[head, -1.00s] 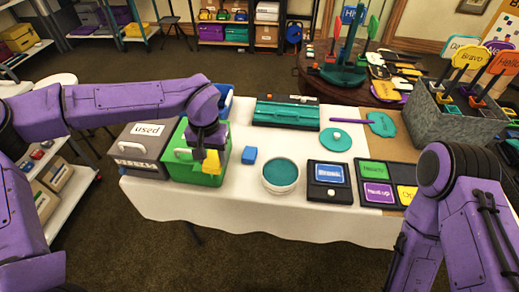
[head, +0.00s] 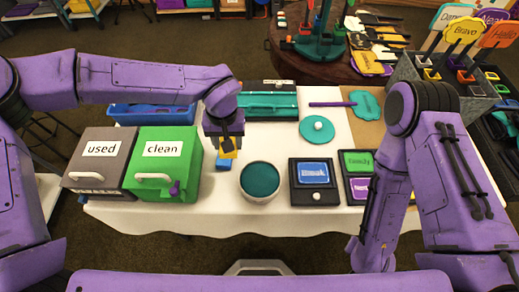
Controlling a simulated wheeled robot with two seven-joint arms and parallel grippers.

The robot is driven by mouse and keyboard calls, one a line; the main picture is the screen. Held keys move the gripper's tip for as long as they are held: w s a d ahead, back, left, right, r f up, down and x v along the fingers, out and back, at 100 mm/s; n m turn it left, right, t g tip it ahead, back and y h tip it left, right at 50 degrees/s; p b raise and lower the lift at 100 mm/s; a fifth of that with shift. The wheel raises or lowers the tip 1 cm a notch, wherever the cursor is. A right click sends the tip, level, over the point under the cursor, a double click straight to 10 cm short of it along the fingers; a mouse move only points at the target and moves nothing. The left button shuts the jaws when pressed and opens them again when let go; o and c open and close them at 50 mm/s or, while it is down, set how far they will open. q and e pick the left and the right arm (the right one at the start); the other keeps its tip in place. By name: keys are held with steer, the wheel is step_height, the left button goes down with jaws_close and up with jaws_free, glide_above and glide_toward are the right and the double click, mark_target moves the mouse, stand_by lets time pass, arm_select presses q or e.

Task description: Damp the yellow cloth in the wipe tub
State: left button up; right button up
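The yellow cloth (head: 228,153) shows as a small yellow patch at the fingers of my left gripper (head: 228,146). The gripper appears shut on it and is mostly hidden behind my wrist. It hangs beside the small blue block, left of and behind the tub. The wipe tub (head: 246,196) is a round white tub with a teal top surface, standing on the white table (head: 225,222). The cloth is apart from the tub. My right forearm hangs down at the front right; its gripper fingers do not show.
A green "clean" box (head: 163,172) and a grey "used" box (head: 100,160) stand at the left. The blue block (head: 222,164), a black tray (head: 318,193) with a blue sign and a teal disc (head: 317,130) are near the tub. A teal case (head: 270,104) lies behind.

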arm_select(q)
steer(key=p, duration=0.1)
glide_above(260, 180)
steer(key=f, duration=0.2)
steer(key=f+b, duration=0.6)
steer(key=b, duration=0.1)
steer(key=shift+w+f, duration=0.2)
steer(key=shift+f, duration=0.05)
steer(key=shift+s+r, duration=0.1)
arm_select(e)
steer(key=f, duration=0.5)
steer(key=shift+s+f, duration=0.3)
steer(key=shift+s, duration=0.05)
arm_select(q)
steer(key=shift+f, duration=0.5)
steer(key=shift+s+f+p, duration=0.1)
steer(key=shift+p, duration=0.25)
arm_select(e)
steer(key=shift+r, duration=0.6)
stand_by(1.0)
arm_select(q)
step_height(260, 180, up, 7)
steer(key=p, duration=0.9)
arm_select(e)
step_height(260, 180, up, 9)
